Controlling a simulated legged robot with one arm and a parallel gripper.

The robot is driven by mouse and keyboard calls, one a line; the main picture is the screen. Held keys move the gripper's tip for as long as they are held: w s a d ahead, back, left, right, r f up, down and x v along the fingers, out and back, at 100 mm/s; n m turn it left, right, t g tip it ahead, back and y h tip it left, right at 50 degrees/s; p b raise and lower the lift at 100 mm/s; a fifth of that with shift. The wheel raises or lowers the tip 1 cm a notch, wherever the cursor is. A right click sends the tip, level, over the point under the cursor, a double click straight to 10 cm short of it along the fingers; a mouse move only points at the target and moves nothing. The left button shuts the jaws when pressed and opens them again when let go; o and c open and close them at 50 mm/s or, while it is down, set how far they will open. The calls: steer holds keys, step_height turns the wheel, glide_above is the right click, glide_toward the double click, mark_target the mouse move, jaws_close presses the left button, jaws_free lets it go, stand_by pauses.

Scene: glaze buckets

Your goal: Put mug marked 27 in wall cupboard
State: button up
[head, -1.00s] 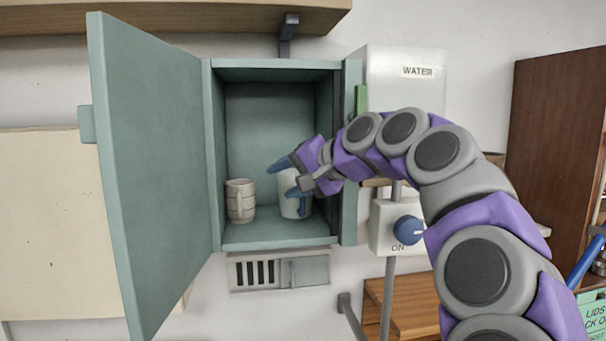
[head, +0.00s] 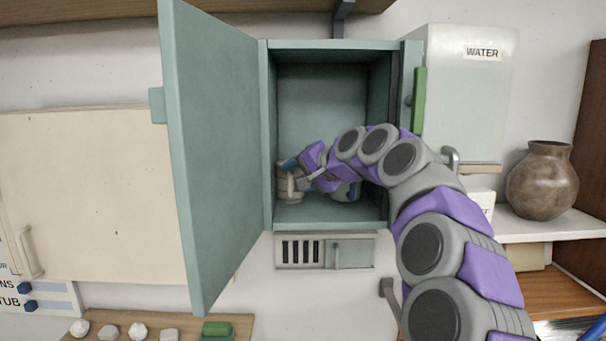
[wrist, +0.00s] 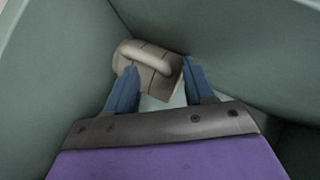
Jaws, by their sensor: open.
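The teal wall cupboard (head: 328,228) stands open, its door (head: 215,160) swung out to the left. Inside, a beige mug (head: 287,196) stands at the left of its floor, partly hidden by my gripper (head: 292,177). No number is readable on either mug. In the wrist view, the blue fingers (wrist: 163,84) are apart, with the beige mug (wrist: 165,82) and its handle (wrist: 146,56) just beyond and between the tips. I cannot tell whether they touch it.
A green edge strip (head: 419,98) and a white WATER tank (head: 466,90) lie right of the cupboard. A brown vase (head: 541,180) stands on a shelf at the right. A ledge with several small pieces (head: 138,331) runs below left.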

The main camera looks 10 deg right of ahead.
steer(key=shift+a, duration=0.15)
steer(key=shift+c, duration=0.3)
jaws_close()
